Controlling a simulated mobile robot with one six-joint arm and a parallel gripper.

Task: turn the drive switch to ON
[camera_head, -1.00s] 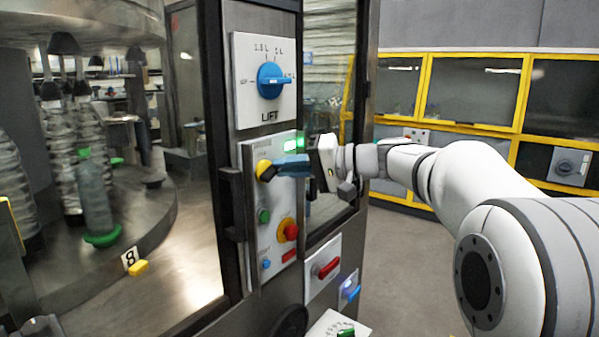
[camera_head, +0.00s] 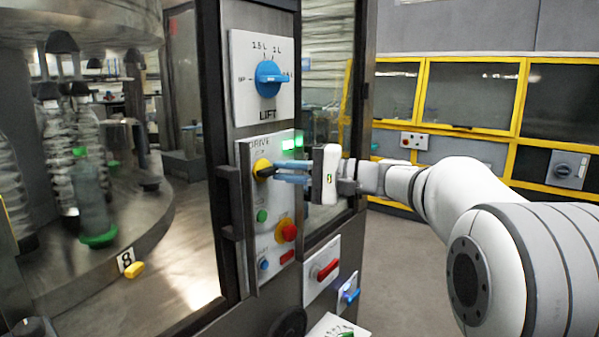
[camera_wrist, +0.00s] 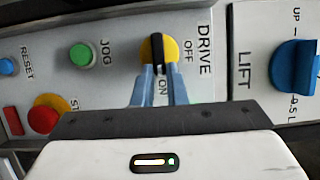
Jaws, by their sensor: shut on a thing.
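The drive switch (camera_head: 262,168) is a yellow round knob with a black bar handle, high on the light control panel (camera_head: 250,235). It also shows in the wrist view (camera_wrist: 158,42), with DRIVE and OFF printed to its right and ON below it. The black bar lies upright in that view, its lower end towards ON. My gripper (camera_head: 276,172) reaches in from the right with its blue fingers at the switch. In the wrist view my gripper (camera_wrist: 161,72) is shut on the black bar, the fingertips hiding its lower end.
A blue LIFT knob (camera_head: 271,78) sits above. A green JOG button (camera_head: 262,215), a red knob on yellow (camera_head: 287,230) and a blue RESET button (camera_head: 264,265) sit below. A red-handled switch (camera_head: 326,269) is lower right. A dark handle bar (camera_head: 230,205) borders the panel's left.

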